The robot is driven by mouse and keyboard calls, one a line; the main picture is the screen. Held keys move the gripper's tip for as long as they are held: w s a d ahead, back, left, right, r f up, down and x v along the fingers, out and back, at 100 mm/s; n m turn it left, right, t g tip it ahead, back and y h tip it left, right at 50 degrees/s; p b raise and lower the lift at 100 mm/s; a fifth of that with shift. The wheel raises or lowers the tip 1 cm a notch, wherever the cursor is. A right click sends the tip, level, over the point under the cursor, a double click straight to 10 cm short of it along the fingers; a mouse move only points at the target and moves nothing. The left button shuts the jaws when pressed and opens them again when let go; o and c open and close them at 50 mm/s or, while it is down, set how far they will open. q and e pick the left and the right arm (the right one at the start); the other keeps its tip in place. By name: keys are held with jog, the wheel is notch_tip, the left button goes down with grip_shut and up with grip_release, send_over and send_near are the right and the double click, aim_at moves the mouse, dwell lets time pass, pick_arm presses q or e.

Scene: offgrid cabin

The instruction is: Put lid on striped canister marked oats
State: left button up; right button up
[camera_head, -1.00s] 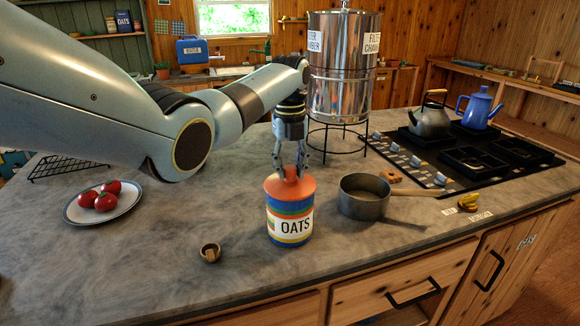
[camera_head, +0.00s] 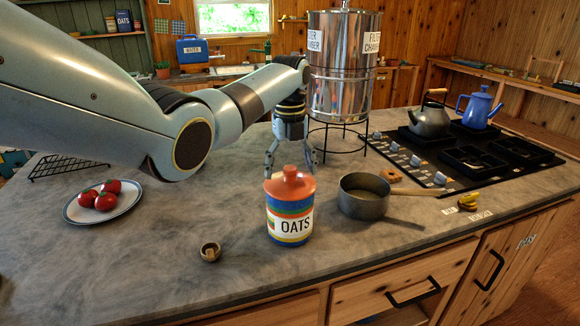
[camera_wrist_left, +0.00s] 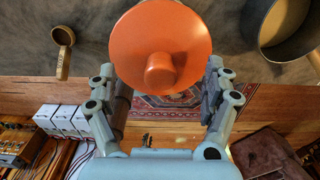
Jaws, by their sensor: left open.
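The striped canister (camera_head: 290,222) marked OATS stands upright on the grey counter. The orange lid (camera_head: 290,186) with its round knob sits on top of the canister and covers its mouth; it looks level. In the left wrist view the lid (camera_wrist_left: 160,48) shows from above and hides the canister below it. My left gripper (camera_head: 291,172) is open, its fingers spread to either side behind the lid's knob in the head view. In the left wrist view the open fingers (camera_wrist_left: 163,95) flank the lid without closing on the knob. My right gripper is in neither view.
A saucepan (camera_head: 362,204) stands just right of the canister, and a small wooden scoop (camera_head: 210,252) lies to its left. A plate (camera_head: 76,212) of tomatoes is at the left. A steel water filter (camera_head: 338,90) stands behind.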

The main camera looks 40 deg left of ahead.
aim_at(290, 168)
pick_arm(q)
jog(key=shift+r+p, duration=0.45)
jog(key=shift+r, duration=3.05)
